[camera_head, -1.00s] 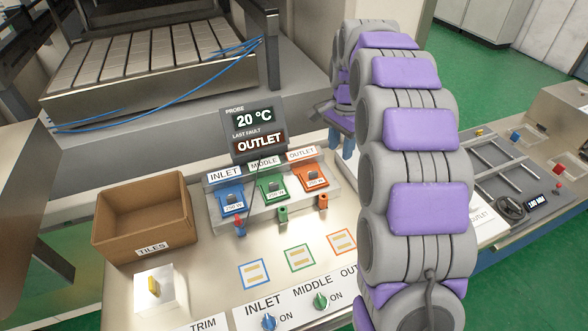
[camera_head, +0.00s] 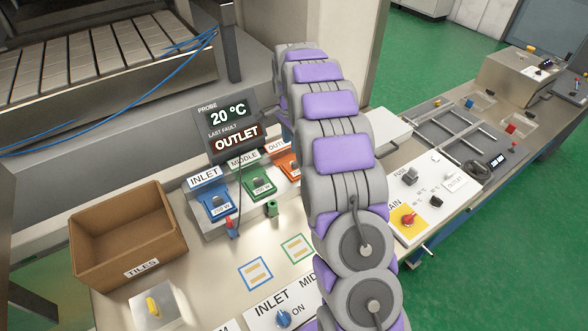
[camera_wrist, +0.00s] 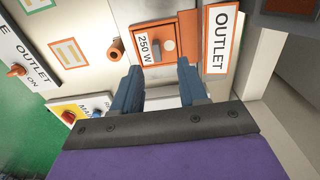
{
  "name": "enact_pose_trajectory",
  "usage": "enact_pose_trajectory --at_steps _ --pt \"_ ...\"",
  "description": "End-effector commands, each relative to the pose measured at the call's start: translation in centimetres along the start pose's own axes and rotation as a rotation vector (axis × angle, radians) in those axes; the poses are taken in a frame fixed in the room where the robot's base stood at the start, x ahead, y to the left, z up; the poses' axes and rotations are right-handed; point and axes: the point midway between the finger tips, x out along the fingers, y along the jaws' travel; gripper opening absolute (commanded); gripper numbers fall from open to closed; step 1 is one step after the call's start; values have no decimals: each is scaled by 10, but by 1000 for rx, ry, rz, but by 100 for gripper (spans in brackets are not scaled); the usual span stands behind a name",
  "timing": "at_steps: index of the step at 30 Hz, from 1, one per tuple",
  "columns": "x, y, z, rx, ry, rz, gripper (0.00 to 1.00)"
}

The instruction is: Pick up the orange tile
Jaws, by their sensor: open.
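The orange tile (camera_wrist: 150,40), marked 250 W, sits in its holder by the OUTLET label in the wrist view. A pale round spot and a grey tab show on its face. In the head view the orange tile (camera_head: 285,168) is partly hidden by my arm. My gripper (camera_wrist: 159,68) has its two blue fingers apart in the wrist view, with their tips just at the tile's near edge. Nothing is visibly held between them. I cannot tell whether the fingers touch the tile. My gripper is hidden behind my arm in the head view.
A blue tile (camera_head: 215,205) and a green tile (camera_head: 260,186) sit left of the orange one. An orange cylinder (camera_wrist: 115,49) stands close to my fingers. The probe display (camera_head: 228,127) rises behind. A cardboard TILES box (camera_head: 128,268) stands at left.

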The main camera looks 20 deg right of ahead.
Motion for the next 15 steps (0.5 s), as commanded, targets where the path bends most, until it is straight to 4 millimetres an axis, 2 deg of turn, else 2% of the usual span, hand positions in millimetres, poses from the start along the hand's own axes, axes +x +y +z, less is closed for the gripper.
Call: enact_pose_trajectory --at_steps 3,9,15 --pt "21 3 -10 3 -10 1 43" --pt "36 6 -25 5 -22 -4 43" --pt "49 5 -12 3 -15 0 43"
